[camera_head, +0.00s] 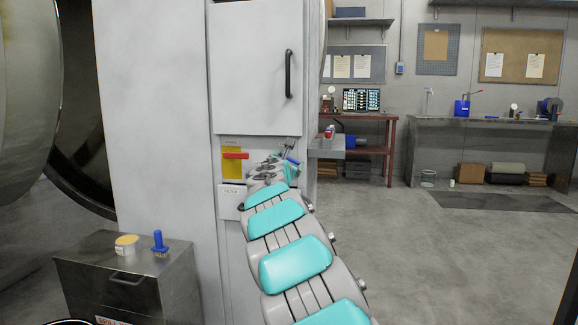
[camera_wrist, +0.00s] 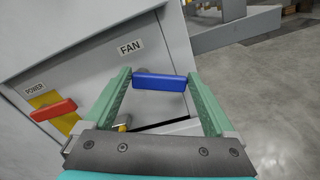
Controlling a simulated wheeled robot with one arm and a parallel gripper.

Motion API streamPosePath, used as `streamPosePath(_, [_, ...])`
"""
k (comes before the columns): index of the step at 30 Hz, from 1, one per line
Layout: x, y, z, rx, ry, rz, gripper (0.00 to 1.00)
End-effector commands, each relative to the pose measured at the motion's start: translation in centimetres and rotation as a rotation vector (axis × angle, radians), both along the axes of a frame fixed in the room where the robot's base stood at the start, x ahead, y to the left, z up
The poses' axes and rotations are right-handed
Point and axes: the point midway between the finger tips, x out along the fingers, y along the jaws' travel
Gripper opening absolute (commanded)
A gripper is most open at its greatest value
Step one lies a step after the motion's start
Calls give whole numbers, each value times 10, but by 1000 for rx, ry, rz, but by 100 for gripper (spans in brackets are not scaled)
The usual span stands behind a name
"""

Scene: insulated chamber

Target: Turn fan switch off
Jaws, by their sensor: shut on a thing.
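The fan switch is a blue bar handle (camera_wrist: 160,82) below a FAN label (camera_wrist: 130,47) on the grey cabinet panel. In the wrist view it lies nearly level across the gap between the two green fingers of my gripper (camera_wrist: 159,76), touching both near their tips. My gripper is shut on it. In the head view my gripper (camera_head: 287,162) is at the right part of the cabinet front, and my arm hides most of the fan switch there.
A red power handle (camera_wrist: 53,109) on a yellow plate is just left of my gripper; it also shows in the head view (camera_head: 236,155). A cabinet door (camera_head: 270,70) is above. A metal box (camera_head: 125,275) stands lower left. Open floor (camera_head: 450,260) lies to the right.

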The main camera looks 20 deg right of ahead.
Motion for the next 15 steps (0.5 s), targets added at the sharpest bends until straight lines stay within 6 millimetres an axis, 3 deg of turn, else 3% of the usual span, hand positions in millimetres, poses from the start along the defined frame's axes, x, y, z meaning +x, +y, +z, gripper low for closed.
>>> streamPosePath(15, [2,3,-16,409,-278,-1,34])
